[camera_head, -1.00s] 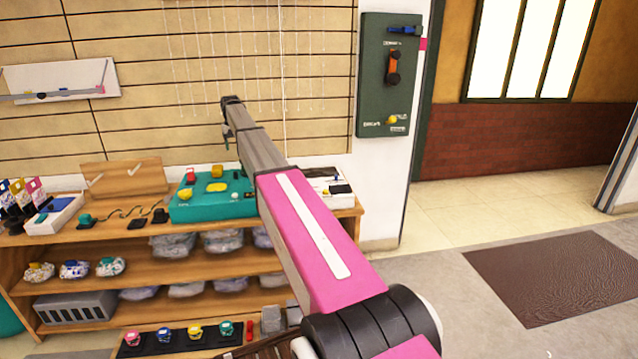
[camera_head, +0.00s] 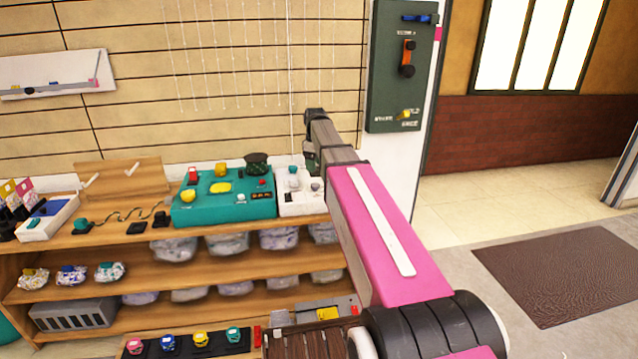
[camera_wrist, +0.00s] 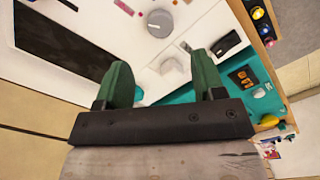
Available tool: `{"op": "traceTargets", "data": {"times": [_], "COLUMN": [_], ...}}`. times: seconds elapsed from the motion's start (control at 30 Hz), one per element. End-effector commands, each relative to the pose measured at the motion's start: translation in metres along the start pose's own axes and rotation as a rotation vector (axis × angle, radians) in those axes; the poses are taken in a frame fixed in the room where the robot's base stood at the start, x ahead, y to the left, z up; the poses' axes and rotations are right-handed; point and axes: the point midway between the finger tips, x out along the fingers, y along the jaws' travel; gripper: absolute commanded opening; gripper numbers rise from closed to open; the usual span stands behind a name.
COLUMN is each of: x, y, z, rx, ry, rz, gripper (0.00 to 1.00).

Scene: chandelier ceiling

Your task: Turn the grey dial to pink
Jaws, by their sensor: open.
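The grey dial (camera_wrist: 160,22) is a round knob with a pale pointer mark. It sits on a white panel (camera_wrist: 100,22) at the top of the wrist view, with small coloured marks around it, some pink or red. In the head view a small grey knob (camera_head: 315,187) shows on the white box (camera_head: 292,207) on the shelf top; it looks like the same dial. My gripper (camera_wrist: 162,74) is open, with two green fingers apart and nothing held. The dial lies beyond the fingertips, not between them. In the head view my gripper (camera_head: 311,160) is just above the white box.
A teal box (camera_head: 225,207) with several buttons and knobs stands left of the white box. A pale knob (camera_wrist: 172,68) and a black switch (camera_wrist: 228,43) are close to the fingers. A dark green panel (camera_head: 400,75) hangs on the wall at right. Open floor lies at right.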

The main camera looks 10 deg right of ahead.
Motion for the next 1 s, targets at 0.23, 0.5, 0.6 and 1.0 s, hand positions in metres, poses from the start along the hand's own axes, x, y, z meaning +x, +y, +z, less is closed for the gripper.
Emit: {"op": "traceTargets", "data": {"times": [0.23,0.5,0.6,1.0], "x": [0.043,0.077,0.083,0.087], "y": [0.000,0.000,0.000,0.000], "z": [0.000,0.000,0.000,0.000], "rx": [0.002,0.003,0.003,0.003], "ry": [-0.001,-0.001,0.000,0.000], "rz": [-0.001,-0.001,0.000,0.001], "gripper": [0.63,0.63,0.63,0.53]}}
